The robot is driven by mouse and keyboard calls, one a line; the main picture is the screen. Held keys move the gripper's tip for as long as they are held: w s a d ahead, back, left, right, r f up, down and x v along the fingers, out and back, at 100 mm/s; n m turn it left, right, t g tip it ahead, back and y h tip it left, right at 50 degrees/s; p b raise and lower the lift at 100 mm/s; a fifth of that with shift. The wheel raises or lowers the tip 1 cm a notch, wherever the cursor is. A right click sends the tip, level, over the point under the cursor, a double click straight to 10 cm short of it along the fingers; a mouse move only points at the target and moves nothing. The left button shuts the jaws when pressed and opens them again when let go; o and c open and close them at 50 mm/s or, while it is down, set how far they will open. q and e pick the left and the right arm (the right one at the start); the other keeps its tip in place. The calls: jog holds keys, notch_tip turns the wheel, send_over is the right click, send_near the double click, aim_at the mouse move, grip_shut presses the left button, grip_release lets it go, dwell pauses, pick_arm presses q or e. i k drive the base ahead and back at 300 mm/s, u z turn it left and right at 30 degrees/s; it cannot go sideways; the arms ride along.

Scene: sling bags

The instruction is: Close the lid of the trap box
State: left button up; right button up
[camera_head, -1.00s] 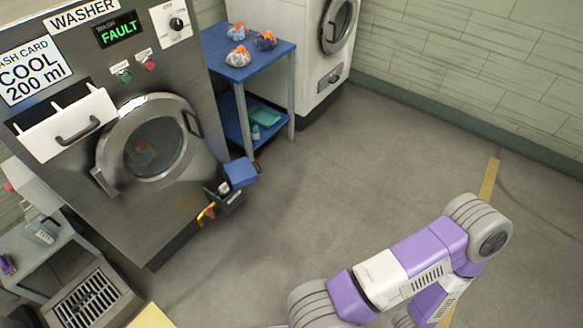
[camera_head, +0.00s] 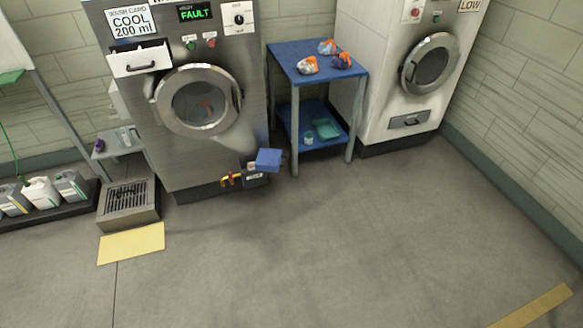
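The trap box (camera_head: 256,180) is a small dark box low on the front of the washer (camera_head: 190,110), at its lower right corner. Its blue lid (camera_head: 268,160) stands raised and tilted above it, so the box is open. A yellow and red handle-like part (camera_head: 230,179) sticks out at the box's left side. Neither of my grippers shows in the head view, and no arm of mine is in the picture.
A blue two-shelf table (camera_head: 312,55) with several orange-tied bags stands right of the washer, beside a white machine (camera_head: 400,75). A floor drain (camera_head: 128,198), a yellow mat (camera_head: 131,243) and jugs (camera_head: 42,193) are at left. The floor in front is clear.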

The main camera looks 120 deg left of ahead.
aim_at(268, 159)
jog(key=u, duration=3.9)
jog(key=i, duration=0.7)
jog(key=z, duration=0.5)
jog(key=i, duration=2.3)
jog(key=u, duration=0.6)
jog(key=i, duration=0.35)
jog(key=u, duration=0.25)
